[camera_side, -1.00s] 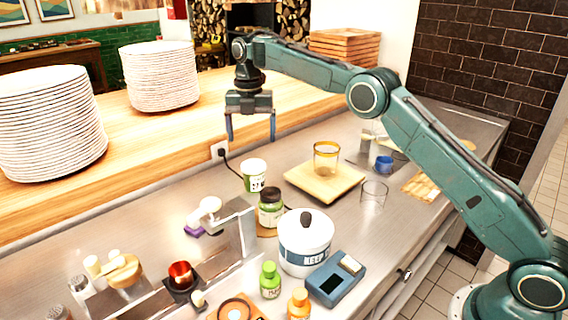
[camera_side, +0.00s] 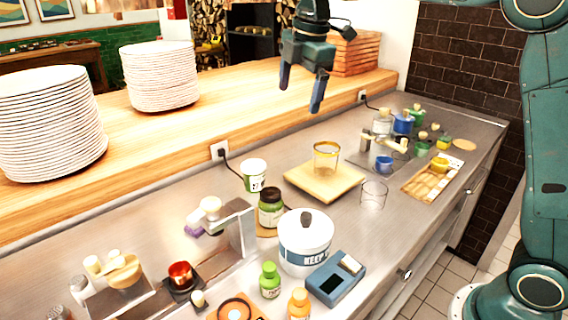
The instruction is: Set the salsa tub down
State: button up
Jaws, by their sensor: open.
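A white tub with a green label (camera_side: 254,176) stands upright on the steel counter, near the foot of the wooden ledge. It is probably the salsa tub, but its lettering is too small to read. My gripper (camera_side: 300,97) is open and empty, with its fingers pointing down. In the picture it is above and to the right of the tub, well apart from it. Nothing hides the tub.
A wooden board (camera_side: 302,191) with a yellow-banded glass (camera_side: 326,158) is right of the tub. A dark-lidded green jar (camera_side: 270,208) and a white pot (camera_side: 305,246) stand in front. Stacked plates (camera_side: 160,77) and wooden trays (camera_side: 354,55) occupy the ledge. Some counter left of the tub is bare.

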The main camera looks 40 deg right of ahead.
jog(key=s+d+r+m+t, duration=0.15)
jog(key=s+m, duration=0.65)
jog(key=s, duration=0.8)
jog(key=s+f+m+t, duration=0.1)
jog(key=s+f+m, duration=0.3)
jog(key=s, duration=0.3)
jog(key=s+f+m+t, duration=0.1)
jog(key=s+f+m, duration=0.3)
jog(key=s, duration=0.3)
jog(key=shift+s+d+f, duration=0.25)
jog(key=shift+s+f, duration=0.05)
jog(key=shift+f, duration=0.05)
